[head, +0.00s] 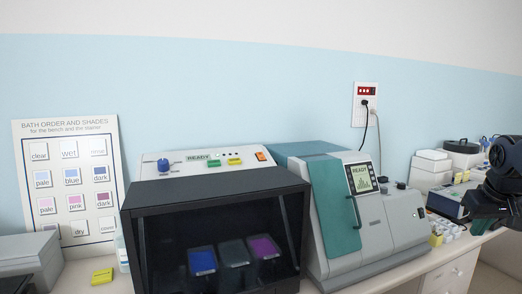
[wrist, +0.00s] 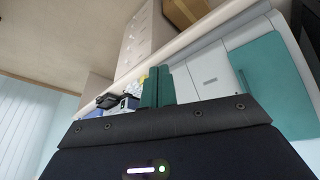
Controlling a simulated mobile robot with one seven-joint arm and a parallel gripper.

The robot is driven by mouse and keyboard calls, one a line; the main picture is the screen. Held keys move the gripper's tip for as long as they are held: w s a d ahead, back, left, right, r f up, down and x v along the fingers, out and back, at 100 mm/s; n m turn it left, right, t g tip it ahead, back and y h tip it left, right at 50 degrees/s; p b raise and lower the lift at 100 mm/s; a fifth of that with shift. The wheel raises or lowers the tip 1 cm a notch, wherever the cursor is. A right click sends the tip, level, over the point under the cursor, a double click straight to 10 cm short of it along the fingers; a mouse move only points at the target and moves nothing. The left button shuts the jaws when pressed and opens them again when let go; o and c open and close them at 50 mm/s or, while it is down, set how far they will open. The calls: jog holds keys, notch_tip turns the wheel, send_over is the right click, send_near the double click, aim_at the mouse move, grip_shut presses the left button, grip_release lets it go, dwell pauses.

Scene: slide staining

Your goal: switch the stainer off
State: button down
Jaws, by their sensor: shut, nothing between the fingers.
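The stainer is probably the dark-fronted cabinet (head: 160,220) left of centre in the head view. Blue, grey and purple baths show behind its front. Its sloped top panel has a blue knob (head: 163,165), a green READY display (head: 196,157), a green button (head: 214,163), a yellow button (head: 235,161) and an orange switch (head: 261,156) at the right end. I cannot tell the switch's position. My gripper (wrist: 158,86) shows in the wrist view, its two green fingers together and empty, away from the stainer. In the head view only part of my dark arm shows at the right edge.
A grey-and-teal machine (head: 385,235) with a READY screen (head: 361,178) stands right of the stainer. A wall socket (head: 366,104) holds a plug and cord. A shade chart (head: 70,180) leans at left, near a yellow block (head: 102,276). White boxes (head: 431,167) crowd the right.

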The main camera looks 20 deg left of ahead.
aim_at(259, 153)
jog(key=w+a+r+n+y, duration=0.1)
jog(key=w+a+r+n, duration=0.6)
jog(key=a, duration=0.5)
jog(key=w+a+r+n+y, duration=0.1)
jog(key=w+a+r+n, duration=0.4)
jog(key=w+a+r, duration=0.55)
jog(key=s+a+r+n, duration=0.1)
jog(key=a+n, duration=0.3)
jog(key=a, duration=0.8)
jog(key=s+a+r+n+y, duration=0.1)
jog(key=a+n, duration=0.3)
jog(key=a, duration=0.8)
jog(key=s+a+r+n+y, duration=0.1)
jog(key=s+a+r+n, duration=0.1)
jog(key=a, duration=1)
jog(key=shift+s+a+r+n, duration=0.35)
jog(key=shift+s+n, duration=0.2)
jog(key=shift+n, duration=0.55)
jog(key=shift+f, duration=0.1)
jog(key=x, duration=1.4)
jog(key=shift+s+d+f, duration=0.1)
jog(key=shift+s, duration=0.15)
